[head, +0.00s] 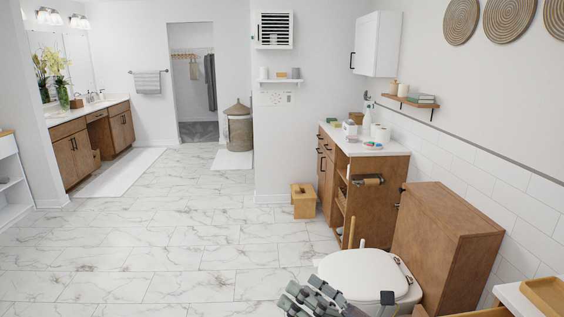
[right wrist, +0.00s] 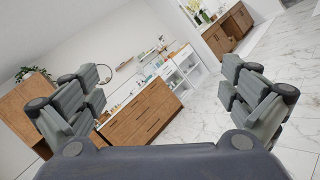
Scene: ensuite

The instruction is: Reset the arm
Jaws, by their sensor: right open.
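My right gripper (head: 335,298) shows at the bottom edge of the head view, in front of the white toilet (head: 362,272). Only its grey jointed fingers show there; the rest is cut off by the frame. In the right wrist view the same gripper (right wrist: 165,78) has its two fingers spread wide apart with nothing between them. The picture in that view is tilted. My left gripper is in neither view.
A brown wooden cabinet (head: 446,236) stands right of the toilet, with a wooden counter unit (head: 374,178) behind it. A small wooden box (head: 304,201) sits on the floor. The marble floor (head: 170,245) to the left is clear.

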